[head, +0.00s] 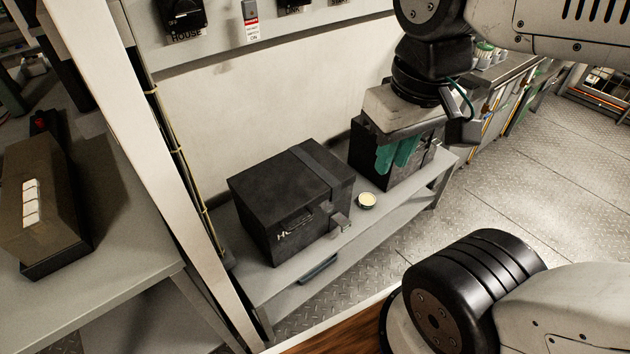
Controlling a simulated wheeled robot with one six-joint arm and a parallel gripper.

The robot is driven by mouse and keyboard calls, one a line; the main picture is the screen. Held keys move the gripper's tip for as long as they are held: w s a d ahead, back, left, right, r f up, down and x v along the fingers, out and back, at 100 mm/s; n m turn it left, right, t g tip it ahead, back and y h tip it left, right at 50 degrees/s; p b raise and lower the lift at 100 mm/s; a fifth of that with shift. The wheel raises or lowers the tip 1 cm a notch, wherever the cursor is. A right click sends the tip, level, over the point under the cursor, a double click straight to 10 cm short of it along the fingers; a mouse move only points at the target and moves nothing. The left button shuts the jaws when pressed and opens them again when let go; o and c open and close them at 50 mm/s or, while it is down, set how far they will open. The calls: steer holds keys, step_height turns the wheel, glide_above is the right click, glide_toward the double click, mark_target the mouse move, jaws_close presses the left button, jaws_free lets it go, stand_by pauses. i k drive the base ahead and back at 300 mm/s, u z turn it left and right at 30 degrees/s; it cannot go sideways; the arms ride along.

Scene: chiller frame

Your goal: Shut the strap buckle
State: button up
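A black box (285,198) with partly readable white lettering on its front stands on the low grey bench. A dark strap (318,164) runs over its lid toward the front right. A small grey metal buckle (340,222) sits on the box's front below the strap and seems to stick out; whether its lever is open is too small to tell. My gripper (396,155), with teal fingers, hangs behind and right of this box, in front of a second black box (365,150). It is apart from the buckle. The fingers overlap in this view, so their gap is unclear.
A small round cream-topped tin (367,200) stands on the bench (262,282) between the boxes. A pale upright post (165,190) stands left. The metal floor (530,190) at right is clear.

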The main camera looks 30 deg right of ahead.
mark_target(340, 219)
steer(key=z, duration=0.05)
steer(key=i, duration=0.25)
steer(key=z, duration=0.05)
steer(key=k, duration=1.95)
steer(key=u, duration=0.65)
steer(key=i, duration=1.55)
steer(key=z, duration=0.8)
